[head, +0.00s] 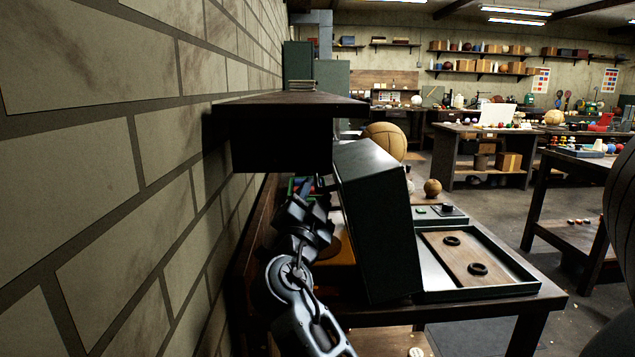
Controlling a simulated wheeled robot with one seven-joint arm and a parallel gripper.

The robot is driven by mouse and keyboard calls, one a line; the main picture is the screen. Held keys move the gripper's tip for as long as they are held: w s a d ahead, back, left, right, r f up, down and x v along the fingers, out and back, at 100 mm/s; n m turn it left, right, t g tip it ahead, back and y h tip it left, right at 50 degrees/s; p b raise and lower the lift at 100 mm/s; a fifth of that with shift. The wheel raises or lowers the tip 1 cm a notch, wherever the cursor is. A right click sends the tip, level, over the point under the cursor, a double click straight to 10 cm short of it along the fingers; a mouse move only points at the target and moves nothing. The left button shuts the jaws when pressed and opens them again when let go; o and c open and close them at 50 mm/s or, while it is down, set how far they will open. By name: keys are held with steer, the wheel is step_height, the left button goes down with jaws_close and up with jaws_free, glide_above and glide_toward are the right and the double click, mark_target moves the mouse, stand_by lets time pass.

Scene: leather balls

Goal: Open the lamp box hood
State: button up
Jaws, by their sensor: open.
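The lamp box hood (378,222) appears to be the dark green, box-shaped cover on the bench. It stands steeply tilted, with its closed side faces towards me. To its right is a shallow green tray-like base (480,292) with a wooden panel and two dark rings. Whether the hood is hinged to this base cannot be seen. My gripper (312,190) is at the left side of the hood, under the wall shelf. It is open, and its fingertips are small and partly lost against dark things behind. I cannot tell whether it touches the hood.
A dark wall shelf (285,103) hangs just above my gripper, and a block wall (130,180) runs close on the left. A large tan ball (385,140) and a small brown ball (432,188) are behind the hood. A control box (440,213) sits behind the base.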

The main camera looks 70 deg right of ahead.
mark_target(318, 184)
steer(key=shift+p+x, duration=0.45)
steer(key=shift+x, duration=1.25)
jaws_close()
